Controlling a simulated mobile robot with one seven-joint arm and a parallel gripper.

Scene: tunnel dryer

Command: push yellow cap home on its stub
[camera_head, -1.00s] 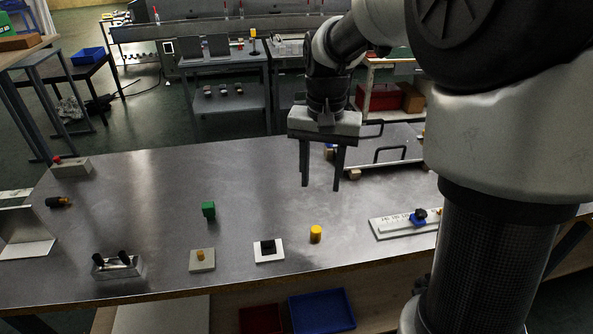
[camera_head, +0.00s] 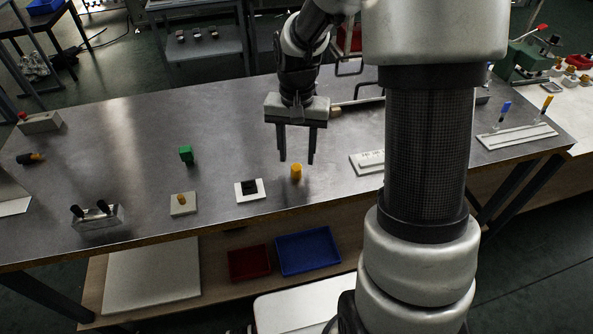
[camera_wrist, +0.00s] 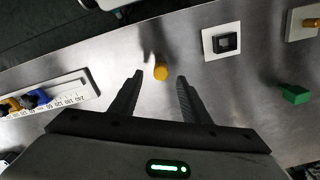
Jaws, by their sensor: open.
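The yellow cap (camera_head: 296,171) is a small cylinder standing upright on the metal table, right of a white plate with a black block. The wrist view shows the cap (camera_wrist: 160,72) beyond and between my fingertips, untouched. A grey block with a short yellow-orange stub (camera_head: 182,201) sits on the table further left; part of it shows at the top right of the wrist view (camera_wrist: 308,22). My gripper (camera_head: 296,160) is open and empty, pointing down above the table by the cap. Its fingers (camera_wrist: 158,78) are wide apart in the wrist view.
The white plate with a black block (camera_head: 250,189) lies between the cap and the stub block. A green block (camera_head: 186,154) stands behind. A two-knobbed metal block (camera_head: 97,217) is at left. A white scale (camera_head: 368,162) is at right. Bare table lies around the cap.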

